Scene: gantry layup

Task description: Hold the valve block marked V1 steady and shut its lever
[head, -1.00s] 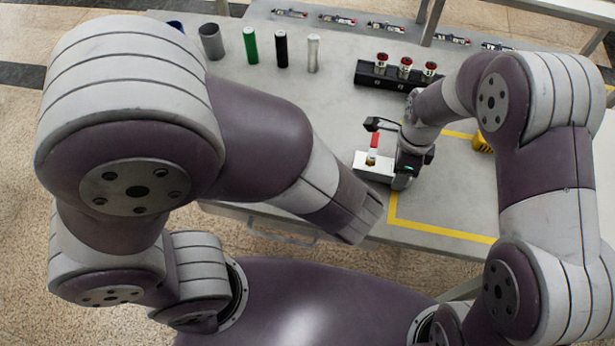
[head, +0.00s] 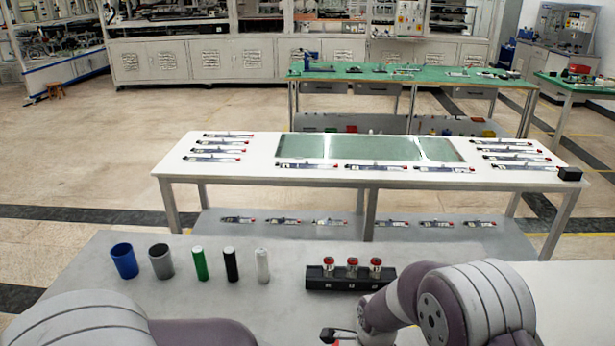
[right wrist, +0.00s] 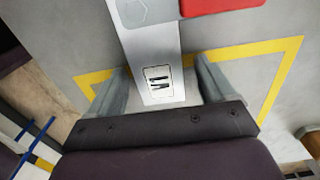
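In the right wrist view a white valve block (right wrist: 155,55) with a red lever (right wrist: 215,5) at the top edge lies between the fingers of my right gripper (right wrist: 162,75). A small label with dark marks is on the block; I cannot read it surely as V1. The left finger looks close to the block's side, and a gap shows between the block and the right finger. The gripper looks open around the block.
On the grey table (head: 90,285) stand a blue cup (head: 124,261), a grey cup (head: 161,261), green (head: 200,263), black (head: 231,264) and white (head: 262,265) cylinders, and a black rack (head: 335,282) with three red-topped parts. Yellow tape (right wrist: 285,75) borders the block's area.

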